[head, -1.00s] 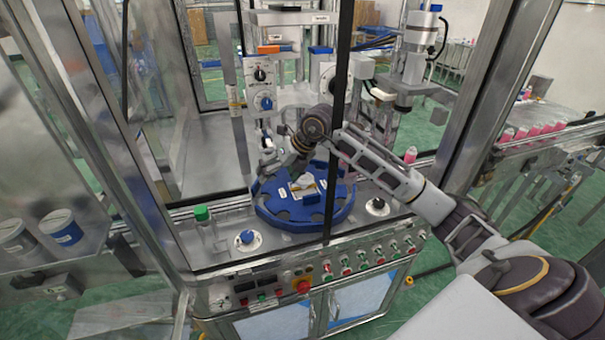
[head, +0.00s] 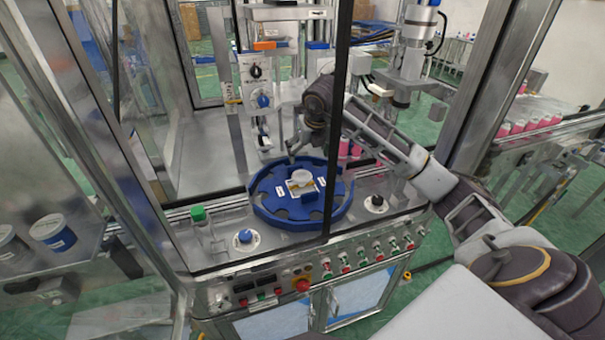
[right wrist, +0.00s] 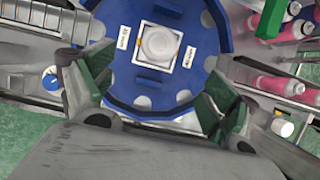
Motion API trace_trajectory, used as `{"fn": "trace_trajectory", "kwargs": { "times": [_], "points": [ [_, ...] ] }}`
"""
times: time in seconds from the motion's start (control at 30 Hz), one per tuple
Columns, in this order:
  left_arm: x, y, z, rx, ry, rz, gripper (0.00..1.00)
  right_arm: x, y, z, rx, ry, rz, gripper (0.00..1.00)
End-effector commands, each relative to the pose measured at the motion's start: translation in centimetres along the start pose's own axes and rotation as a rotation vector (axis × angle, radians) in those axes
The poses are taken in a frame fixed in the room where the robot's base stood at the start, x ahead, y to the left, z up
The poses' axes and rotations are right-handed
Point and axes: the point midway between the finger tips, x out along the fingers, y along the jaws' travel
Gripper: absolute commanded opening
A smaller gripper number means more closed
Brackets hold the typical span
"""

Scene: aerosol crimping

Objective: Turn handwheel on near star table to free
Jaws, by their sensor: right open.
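The near star table is a blue notched disc (head: 268,205) on the machine deck. At its centre a round white handwheel (head: 301,176) sits on a pale square plate with a small yellow part. White labels lie on both sides, too small to read surely. In the right wrist view the handwheel (right wrist: 158,43) and disc (right wrist: 118,85) show from above. My right gripper (head: 297,148) is above and behind the handwheel, apart from it. In the right wrist view its green-padded fingers (right wrist: 155,76) are spread and empty. My left gripper is out of view.
A dark vertical frame post (head: 336,130) crosses in front of the disc. A button panel with a red stop button (head: 302,285) runs along the front.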

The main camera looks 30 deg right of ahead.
Motion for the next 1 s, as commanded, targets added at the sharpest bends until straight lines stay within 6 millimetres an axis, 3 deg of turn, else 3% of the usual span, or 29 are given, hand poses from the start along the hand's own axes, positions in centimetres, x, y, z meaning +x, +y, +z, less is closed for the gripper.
{"fn": "trace_trajectory", "kwargs": {
  "times": [0.27,1.0],
  "points": [
    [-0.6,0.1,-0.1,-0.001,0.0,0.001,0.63,2.3,0.1,-0.1,-0.001,0.003,0.001,0.88],
    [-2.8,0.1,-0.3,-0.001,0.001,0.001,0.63,11.7,0.0,0.0,0.001,0.003,0.001,0.88]
  ]
}}
